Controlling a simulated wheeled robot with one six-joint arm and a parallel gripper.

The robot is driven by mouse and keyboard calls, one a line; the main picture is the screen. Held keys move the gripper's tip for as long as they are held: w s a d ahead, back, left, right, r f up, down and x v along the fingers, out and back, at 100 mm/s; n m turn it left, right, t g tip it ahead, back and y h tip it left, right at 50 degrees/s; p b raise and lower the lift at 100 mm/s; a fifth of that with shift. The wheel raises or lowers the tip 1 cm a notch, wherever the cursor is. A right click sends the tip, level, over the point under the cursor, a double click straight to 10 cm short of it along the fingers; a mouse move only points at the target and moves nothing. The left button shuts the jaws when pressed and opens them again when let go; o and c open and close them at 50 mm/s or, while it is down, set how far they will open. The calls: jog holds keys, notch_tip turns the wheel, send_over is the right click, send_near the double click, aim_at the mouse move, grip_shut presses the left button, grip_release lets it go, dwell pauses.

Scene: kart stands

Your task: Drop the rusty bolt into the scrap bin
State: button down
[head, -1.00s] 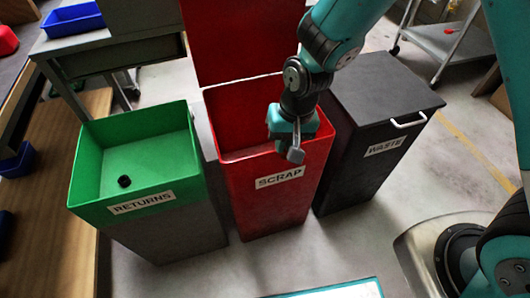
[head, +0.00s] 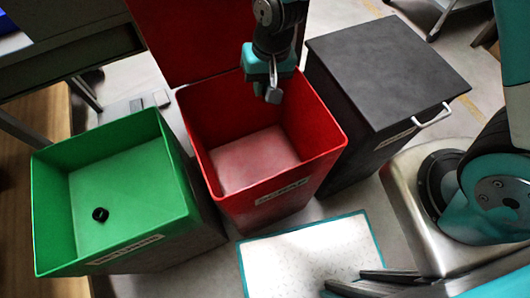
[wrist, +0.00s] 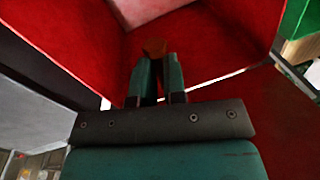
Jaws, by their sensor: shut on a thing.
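The scrap bin (head: 318,168) is red, with its lid raised at the back and its inside looking empty. My gripper (head: 272,92) points down over the back right part of the bin's opening. In the wrist view my gripper (wrist: 156,80) is shut on a small brown-orange thing, the rusty bolt (wrist: 153,46), held at the fingertips. The bin's red walls and paler floor lie beyond it. In the head view I cannot make out the bolt clearly at the fingertips.
The green returns bin (head: 178,215), with a small black ring (head: 100,214) inside, stands to the left. The dark waste bin (head: 390,65) stands to the right, its lid closed. A white, teal-edged panel (head: 310,258) is in front.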

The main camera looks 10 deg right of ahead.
notch_tip(320, 180, down, 6)
jog(key=b, duration=0.5)
jog(key=shift+a+r, duration=0.15)
jog(key=shift+r, duration=0.1)
jog(key=c, duration=1.1)
grip_release()
notch_tip(320, 180, up, 17)
jog(key=d+p, duration=0.2)
jog(key=p, duration=0.2)
jog(key=shift+d+r, duration=0.15)
jog(key=shift+d, duration=0.2)
